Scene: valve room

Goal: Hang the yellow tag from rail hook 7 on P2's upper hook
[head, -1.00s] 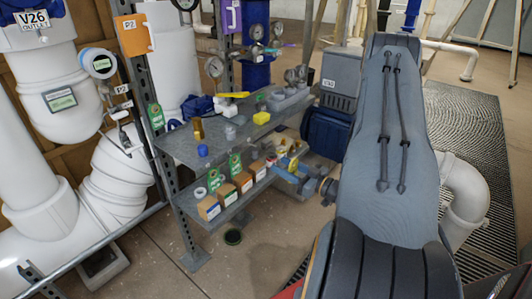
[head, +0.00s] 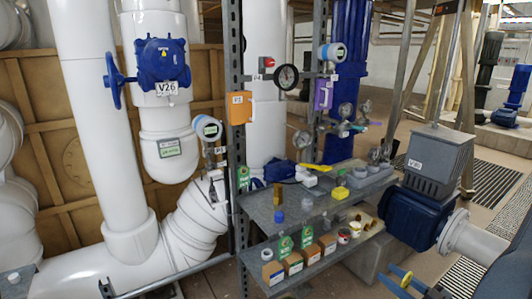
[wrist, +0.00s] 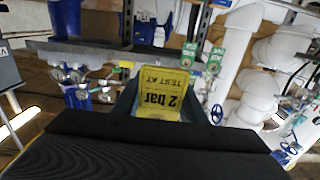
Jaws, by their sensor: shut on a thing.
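My gripper (wrist: 165,112) is shut on a yellow tag (wrist: 160,98), which reads upside down "2 bar" and "TEST AT" in the wrist view. In the head view my gripper (head: 406,284) shows small at the bottom right, with a little yellow at its jaws, in front of the shelf and apart from it. The P2 label (head: 219,151) sits below a blue-and-white gauge (head: 208,128), left of the upright post. Small fittings hang under the label, but I cannot make out the upper hook. Rail hook 7 cannot be picked out.
A grey two-level shelf (head: 290,224) holds bottles, boxes and tools. An orange box (head: 239,107) is on the post. White pipes (head: 190,235) fill the left; a blue pump (head: 408,218) stands right.

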